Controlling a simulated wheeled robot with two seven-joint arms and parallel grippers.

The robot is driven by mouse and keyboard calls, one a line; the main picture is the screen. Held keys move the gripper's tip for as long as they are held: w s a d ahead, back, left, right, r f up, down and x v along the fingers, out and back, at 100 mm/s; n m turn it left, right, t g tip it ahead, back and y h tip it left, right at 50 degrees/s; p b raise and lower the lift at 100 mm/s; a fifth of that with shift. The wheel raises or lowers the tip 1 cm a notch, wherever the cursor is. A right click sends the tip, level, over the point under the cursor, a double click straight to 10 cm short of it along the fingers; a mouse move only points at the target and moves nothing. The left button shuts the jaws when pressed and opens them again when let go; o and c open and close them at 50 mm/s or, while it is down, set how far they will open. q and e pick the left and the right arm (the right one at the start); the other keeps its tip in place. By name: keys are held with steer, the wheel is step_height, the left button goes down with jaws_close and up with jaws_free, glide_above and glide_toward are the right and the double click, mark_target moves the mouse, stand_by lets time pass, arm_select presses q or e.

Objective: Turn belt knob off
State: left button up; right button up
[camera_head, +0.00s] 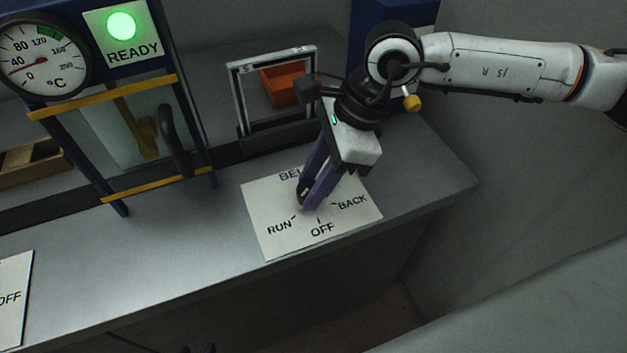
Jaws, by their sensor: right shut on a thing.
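The white belt panel (270,235) lies on the grey counter, with the labels RUN, OFF and BACK around its middle. My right gripper (312,203) reaches down over the panel with its purple fingers and is shut on the belt knob at its centre. The fingers hide the knob and part of the BELT title, so which label the knob points to cannot be seen. My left gripper (198,349) shows only as small tips at the bottom edge, below the counter front, and its opening is unclear.
A temperature dial (38,57) and a green-lit READY sign (123,35) stand at the back left, above a blue-and-yellow frame with a dark handle (174,140). An orange bin (284,84) shows through a window frame. Another panel (12,300) marked OFF lies at the left.

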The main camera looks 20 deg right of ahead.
steer(key=shift+f+n+b, duration=0.15)
steer(key=shift+n+b, duration=0.3)
steer(key=shift+n, duration=0.15)
steer(key=n+g+b, duration=0.1)
steer(key=n+b, duration=0.1)
steer(key=n, duration=0.1)
steer(key=shift+w+g+b, duration=0.2)
steer(key=shift+g+b, duration=0.2)
steer(key=n+g+b, duration=0.1)
steer(key=n+b, duration=0.1)
steer(key=n, duration=0.1)
steer(key=shift+a, duration=0.1)
steer(key=shift+w+n+g+h+b, duration=0.1)
steer(key=shift+n+g+h+b, duration=0.4)
steer(key=shift+n, duration=0.7)
arm_select(q)
steer(key=shift+w+d+f+b, duration=0.15)
steer(key=shift+d+f, duration=0.15)
steer(key=shift+f, duration=0.5)
steer(key=shift+w+d+f+b, duration=0.15)
steer(key=shift+d+f+b, duration=0.1)
steer(key=shift+f, duration=0.6)
steer(key=shift+w+d+f+b, duration=0.15)
steer(key=shift+d+f, duration=0.15)
steer(key=shift+f, duration=0.5)
arm_select(e)
steer(key=shift+n, duration=0.7)
arm_select(q)
steer(key=shift+s+a+f, duration=0.1)
steer(key=shift+s, duration=0.15)
